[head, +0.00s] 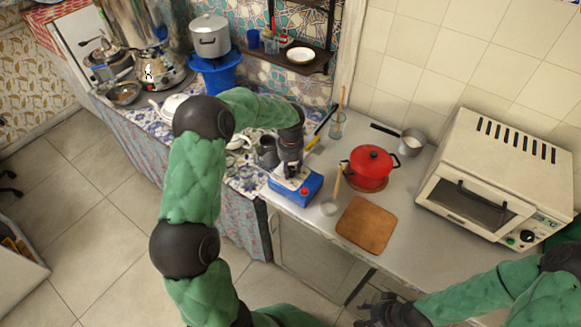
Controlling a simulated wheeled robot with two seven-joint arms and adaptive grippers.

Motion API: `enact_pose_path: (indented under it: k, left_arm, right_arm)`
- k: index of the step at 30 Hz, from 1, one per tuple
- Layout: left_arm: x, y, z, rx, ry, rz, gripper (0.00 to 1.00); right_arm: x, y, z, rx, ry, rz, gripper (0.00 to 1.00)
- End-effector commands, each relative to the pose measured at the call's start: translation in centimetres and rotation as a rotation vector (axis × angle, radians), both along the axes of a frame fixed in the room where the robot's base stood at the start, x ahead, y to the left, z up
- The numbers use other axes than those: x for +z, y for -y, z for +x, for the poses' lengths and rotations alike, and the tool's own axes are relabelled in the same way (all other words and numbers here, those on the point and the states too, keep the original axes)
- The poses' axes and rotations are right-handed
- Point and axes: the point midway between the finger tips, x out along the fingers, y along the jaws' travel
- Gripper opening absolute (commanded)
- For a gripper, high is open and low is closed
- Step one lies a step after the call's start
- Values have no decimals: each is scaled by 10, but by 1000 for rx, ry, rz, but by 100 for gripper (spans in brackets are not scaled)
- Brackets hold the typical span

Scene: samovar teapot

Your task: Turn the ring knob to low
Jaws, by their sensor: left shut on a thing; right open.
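My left gripper (291,172) points down at the top of a small blue box (302,187) near the counter's front edge. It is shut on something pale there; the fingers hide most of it. A small red round part (304,191) shows on the box beside the fingers. I cannot tell which part is the ring knob. A kettle (149,68) stands on a round-based appliance (174,83) at the back left, away from both grippers; no clear knob setting shows there. My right gripper (376,309) is open and empty at the bottom, in front of the counter.
A toaster oven (492,180) with a black knob (527,236) stands at right.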

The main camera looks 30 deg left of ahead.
Motion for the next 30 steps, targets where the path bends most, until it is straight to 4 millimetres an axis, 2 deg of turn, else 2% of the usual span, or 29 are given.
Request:
enact_pose_path:
  k: [7, 8, 10, 23, 26, 30]
  left_arm:
    - [-1, 0, 0, 0, 0, -1, 7]
    - [-1, 0, 0, 0, 0, -1, 43]
    - [-1, 0, 0, 1, 0, -1, 62]
    - [5, 0, 0, 2, 1, 0, 64]
    - [17, 0, 1, 2, 4, 0, 64]
    - [42, 0, 1, 2, 4, 1, 64]
  right_arm:
    - [0, 0, 0, 0, 0, 0, 43]
    - [0, 0, 0, 0, 0, 0, 43]
    - [0, 0, 0, 0, 0, 0, 43]
    - [0, 0, 0, 0, 0, 0, 43]
    - [0, 0, 0, 0, 0, 0, 43]
    - [0, 0, 0, 0, 0, 0, 43]
